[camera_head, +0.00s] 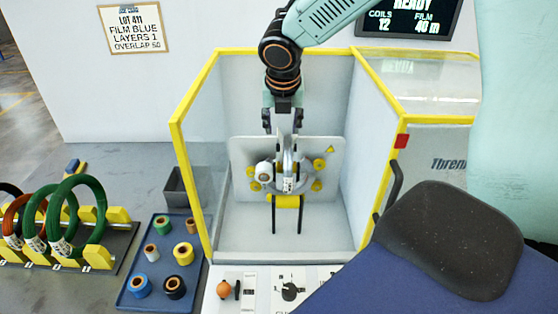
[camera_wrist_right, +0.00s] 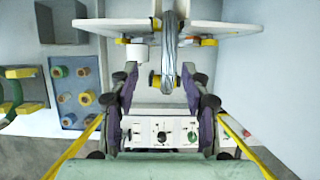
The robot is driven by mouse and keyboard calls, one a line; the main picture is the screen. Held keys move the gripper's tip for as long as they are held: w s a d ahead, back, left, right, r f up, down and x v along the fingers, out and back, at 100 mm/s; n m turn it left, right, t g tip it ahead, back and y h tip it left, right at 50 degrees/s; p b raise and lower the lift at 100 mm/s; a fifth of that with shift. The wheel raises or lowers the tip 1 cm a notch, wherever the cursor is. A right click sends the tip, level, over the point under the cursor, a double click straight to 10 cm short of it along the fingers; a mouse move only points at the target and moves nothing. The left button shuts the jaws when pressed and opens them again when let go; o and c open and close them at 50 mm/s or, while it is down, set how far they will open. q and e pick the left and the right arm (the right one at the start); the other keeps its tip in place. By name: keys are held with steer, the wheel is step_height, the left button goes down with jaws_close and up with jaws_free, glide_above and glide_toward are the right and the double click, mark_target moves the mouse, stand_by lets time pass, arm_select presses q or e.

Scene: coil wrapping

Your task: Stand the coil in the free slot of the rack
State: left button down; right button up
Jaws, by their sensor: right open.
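A grey coil (camera_wrist_right: 170,50) is inside the wrapping machine, seen edge-on in the right wrist view. In the head view the coil (camera_head: 302,173) is partly hidden behind my right gripper, in front of a pale plate with yellow rollers. My right gripper (camera_head: 284,130) reaches down from above and is open; in the right wrist view its fingers (camera_wrist_right: 161,85) are apart on either side of the coil's lower part, and contact cannot be told. The rack (camera_head: 98,257) with yellow blocks stands at the left and holds several coils, green and red among them. My left gripper is not in view.
Yellow-edged machine walls (camera_head: 195,90) enclose the coil at both sides. A blue tray (camera_head: 163,262) with several tape rolls and a grey bin (camera_head: 183,190) lie between rack and machine. A control panel (camera_head: 262,290) is at the front.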

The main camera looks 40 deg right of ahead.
mark_target(288, 140)
steer(key=x, duration=0.5)
steer(key=s+d+x, duration=0.1)
steer(key=x, duration=0.1)
steer(key=shift+f+b, duration=0.2)
steer(key=shift+b, duration=0.2)
steer(key=shift+s+d+f, duration=0.1)
steer(key=shift+d+f, duration=0.05)
steer(key=shift+d, duration=0.1)
steer(key=shift+c, duration=0.3)
steer(key=shift+a, duration=0.2)
steer(key=c, duration=0.5)
steer(key=shift+d, duration=0.15)
jaws_close()
